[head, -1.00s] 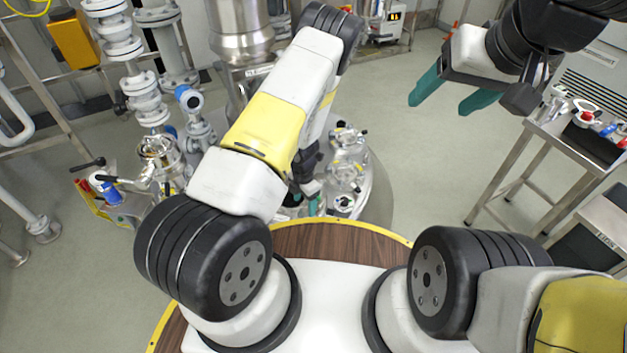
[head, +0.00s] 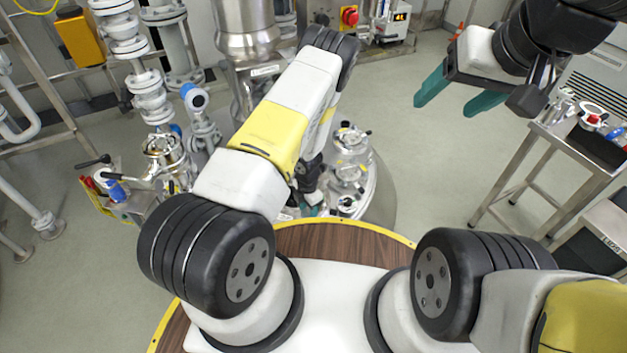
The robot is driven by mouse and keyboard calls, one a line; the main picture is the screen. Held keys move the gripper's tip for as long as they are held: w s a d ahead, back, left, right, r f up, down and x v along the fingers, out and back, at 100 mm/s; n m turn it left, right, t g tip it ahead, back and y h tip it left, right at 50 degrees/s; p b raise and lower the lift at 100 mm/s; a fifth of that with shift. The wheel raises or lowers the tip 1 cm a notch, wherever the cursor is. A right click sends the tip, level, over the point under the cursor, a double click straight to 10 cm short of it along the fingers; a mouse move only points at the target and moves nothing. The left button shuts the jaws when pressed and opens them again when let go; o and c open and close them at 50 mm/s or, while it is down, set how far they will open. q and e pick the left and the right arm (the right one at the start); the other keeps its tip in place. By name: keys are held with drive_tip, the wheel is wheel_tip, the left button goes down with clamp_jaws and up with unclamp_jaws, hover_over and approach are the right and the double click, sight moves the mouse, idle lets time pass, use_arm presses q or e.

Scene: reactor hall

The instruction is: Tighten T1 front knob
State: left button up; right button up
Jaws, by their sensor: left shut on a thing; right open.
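The steel vessel (head: 382,195) stands just beyond my base, with several clamps and fittings on its lid (head: 352,160). My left arm reaches over the vessel, and my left gripper (head: 311,209) is low at the lid's near edge. Only small parts of its teal fingers show, shut on a small part there that appears to be the T1 front knob. The knob itself is hidden behind the gripper and arm. My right gripper (head: 459,95) is open and empty, held high over the floor at the upper right, well apart from the vessel.
A steel side table (head: 560,150) with a dark tray and small coloured items stands at the right. Pipes and valves (head: 150,95) crowd the left, beside the vessel. A red knob on a yellow panel (head: 349,16) is at the back. Floor between vessel and table is clear.

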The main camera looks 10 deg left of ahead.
sight(308, 212)
use_arm(q)
drive_tip(key=shift+m, duration=0.4)
drive_tip(key=m, duration=0.3)
drive_tip(key=shift+m, duration=2.6)
drive_tip(key=o, duration=1.4)
drive_tip(key=shift+c, duration=0.2)
wheel_tip(308, 212, up, 8)
drive_tip(key=shift+f, duration=0.1)
